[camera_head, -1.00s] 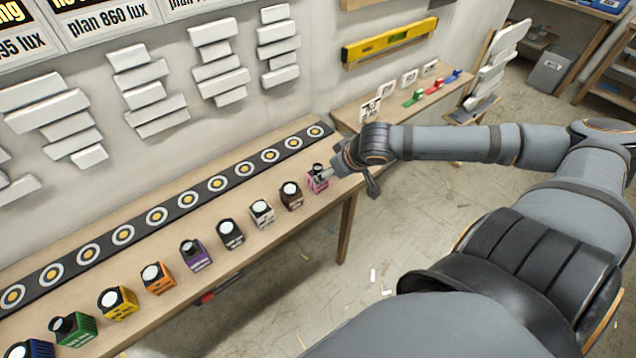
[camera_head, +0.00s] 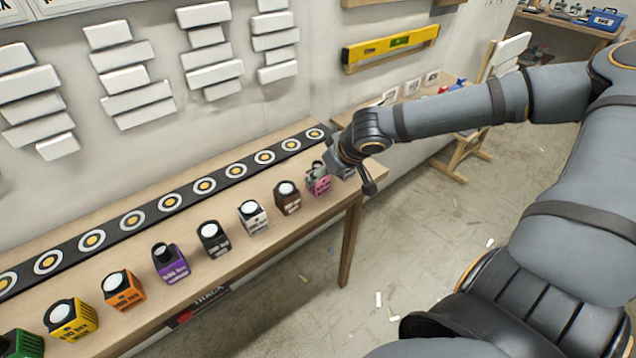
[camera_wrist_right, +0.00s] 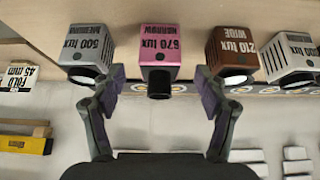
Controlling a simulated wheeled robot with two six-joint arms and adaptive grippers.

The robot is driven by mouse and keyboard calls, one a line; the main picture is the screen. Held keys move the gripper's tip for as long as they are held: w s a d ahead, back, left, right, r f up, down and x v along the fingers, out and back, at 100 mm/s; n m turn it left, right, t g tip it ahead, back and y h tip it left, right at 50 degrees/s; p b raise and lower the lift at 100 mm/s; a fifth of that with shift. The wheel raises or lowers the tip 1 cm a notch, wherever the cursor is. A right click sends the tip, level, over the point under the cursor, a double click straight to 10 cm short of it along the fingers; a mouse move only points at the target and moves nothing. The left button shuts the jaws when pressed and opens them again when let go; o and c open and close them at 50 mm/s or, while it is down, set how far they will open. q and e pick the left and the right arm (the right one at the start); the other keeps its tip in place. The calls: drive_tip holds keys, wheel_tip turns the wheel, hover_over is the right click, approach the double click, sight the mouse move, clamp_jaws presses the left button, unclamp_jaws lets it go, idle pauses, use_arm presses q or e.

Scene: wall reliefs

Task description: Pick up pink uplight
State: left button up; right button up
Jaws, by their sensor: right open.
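The pink uplight (camera_head: 318,180), a small pink block with a dark top, stands on the wooden bench near its right end. In the right wrist view the pink uplight (camera_wrist_right: 160,48), labelled 670 lux narrow, lies between my spread fingers. My right gripper (camera_wrist_right: 159,82) is open, with one finger on each side of it and a gap showing on both sides. In the head view my right gripper (camera_head: 327,170) is at the pink uplight and partly covers it. My left gripper is in neither view.
A brown uplight (camera_wrist_right: 232,50) and a grey 500 lux uplight (camera_wrist_right: 86,45) stand close on either side, near my fingers. More coloured uplights line the bench. A black strip with round discs (camera_head: 168,203) runs behind them. White wall blocks (camera_head: 211,55) and a yellow level (camera_head: 391,45) hang above.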

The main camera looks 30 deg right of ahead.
drive_tip(key=shift+w+f, duration=0.3)
drive_tip(key=shift+f, duration=0.15)
drive_tip(key=shift+w+a+f+b, duration=0.1)
drive_tip(key=shift+w+f+b, duration=0.85)
drive_tip(key=shift+w+f, duration=0.3)
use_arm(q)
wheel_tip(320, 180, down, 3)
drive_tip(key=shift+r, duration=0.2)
use_arm(e)
drive_tip(key=shift+r, duration=0.1)
drive_tip(key=c, duration=1.3)
drive_tip(key=shift+c, duration=0.2)
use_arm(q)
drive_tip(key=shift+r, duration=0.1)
use_arm(e)
drive_tip(key=shift+r, duration=0.1)
